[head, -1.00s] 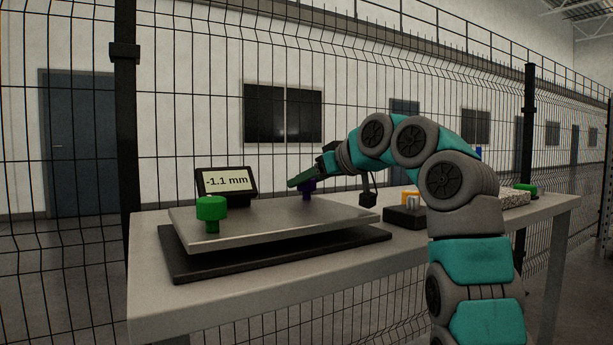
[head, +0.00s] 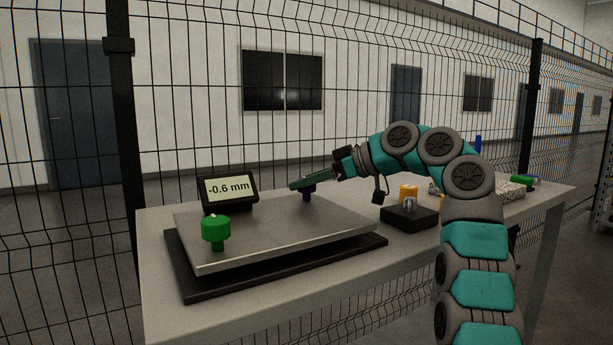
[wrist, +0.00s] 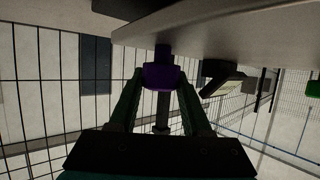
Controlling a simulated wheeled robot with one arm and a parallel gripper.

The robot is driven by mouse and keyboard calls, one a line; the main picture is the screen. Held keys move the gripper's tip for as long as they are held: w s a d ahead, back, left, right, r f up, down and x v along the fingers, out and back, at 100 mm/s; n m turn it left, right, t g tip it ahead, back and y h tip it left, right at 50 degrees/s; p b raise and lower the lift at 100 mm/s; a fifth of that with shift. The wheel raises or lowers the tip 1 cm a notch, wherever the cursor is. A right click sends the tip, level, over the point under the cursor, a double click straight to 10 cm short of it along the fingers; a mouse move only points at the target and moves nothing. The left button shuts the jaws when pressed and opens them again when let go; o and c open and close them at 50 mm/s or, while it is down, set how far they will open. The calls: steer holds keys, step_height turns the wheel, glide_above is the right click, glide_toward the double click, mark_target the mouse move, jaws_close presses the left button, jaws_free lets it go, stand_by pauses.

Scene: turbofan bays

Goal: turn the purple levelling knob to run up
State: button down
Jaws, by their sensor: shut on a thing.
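The purple levelling knob (head: 308,194) stands at the back right of the grey levelling plate (head: 270,232). My gripper (head: 305,183) reaches it from the right, and its green fingers hide most of the knob in the head view. In the wrist view the purple knob (wrist: 164,76) sits between the two fingertips (wrist: 163,82), which are closed on its sides. A display (head: 228,190) behind the plate reads -0.6 mm. The plate looks tilted above its dark base (head: 290,268).
A green knob (head: 216,230) stands at the plate's front left. To the right on the table (head: 300,300) are a dark block (head: 408,216), an orange item (head: 408,192), a speckled slab (head: 508,190) and a green item (head: 522,181). A wire fence stands behind.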

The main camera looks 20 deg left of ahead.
steer(key=shift+c, duration=1.8)
jaws_free()
steer(key=v, duration=0.6)
steer(key=shift+d+r, duration=0.25)
steer(key=shift+d, duration=0.1)
steer(key=shift+d+r, duration=0.1)
steer(key=shift+d, duration=0.4)
